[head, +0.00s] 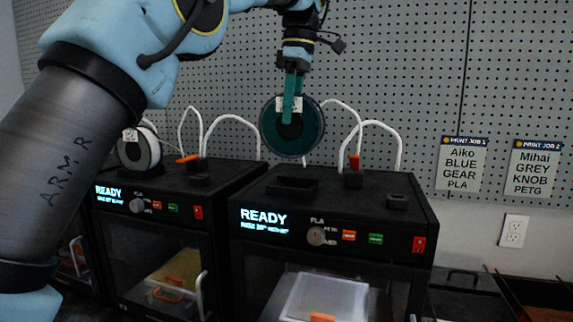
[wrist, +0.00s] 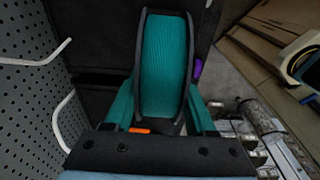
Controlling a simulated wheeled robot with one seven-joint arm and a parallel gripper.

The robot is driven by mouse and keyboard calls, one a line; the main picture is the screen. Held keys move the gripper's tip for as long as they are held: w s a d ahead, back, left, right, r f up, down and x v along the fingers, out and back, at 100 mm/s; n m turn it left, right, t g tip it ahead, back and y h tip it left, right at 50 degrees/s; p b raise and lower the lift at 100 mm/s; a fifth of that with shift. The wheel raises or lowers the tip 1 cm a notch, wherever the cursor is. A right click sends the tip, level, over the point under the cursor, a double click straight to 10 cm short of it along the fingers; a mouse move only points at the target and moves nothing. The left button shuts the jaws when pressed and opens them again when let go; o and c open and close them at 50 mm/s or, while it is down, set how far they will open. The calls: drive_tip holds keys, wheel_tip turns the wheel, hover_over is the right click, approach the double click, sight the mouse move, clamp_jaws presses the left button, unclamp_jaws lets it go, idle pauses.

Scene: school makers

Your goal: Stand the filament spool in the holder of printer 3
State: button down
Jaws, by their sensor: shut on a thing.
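My gripper (head: 291,98) is shut on a teal filament spool (head: 305,138) with black rims and a white label. The spool is upright in the air above the top of the right-hand printer (head: 370,205). In the wrist view the spool (wrist: 164,65) sits between my teal fingers, edge on. A dark holder (head: 291,187) with a slot lies on that printer's top, below the spool, with a gap between them. Which printer is number 3 cannot be read here.
A middle printer (head: 180,195) stands to the left, with a white spool (head: 139,149) upright on its top. White curved tubes (head: 392,140) rise behind the printers, close to the held spool. A pegboard (head: 400,60) with two print job cards (head: 462,163) is behind.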

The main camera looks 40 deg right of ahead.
sight(291, 146)
drive_tip(key=shift+f+p, duration=0.35)
drive_tip(key=shift+f, duration=3.55)
drive_tip(key=shift+c, duration=1.1)
unclamp_jaws()
drive_tip(key=shift+f, duration=0.1)
drive_tip(key=r, duration=0.8)
drive_tip(key=s+r, duration=0.1)
drive_tip(key=r, duration=0.3)
drive_tip(key=shift+s+d, duration=0.1)
drive_tip(key=shift+d, duration=0.25)
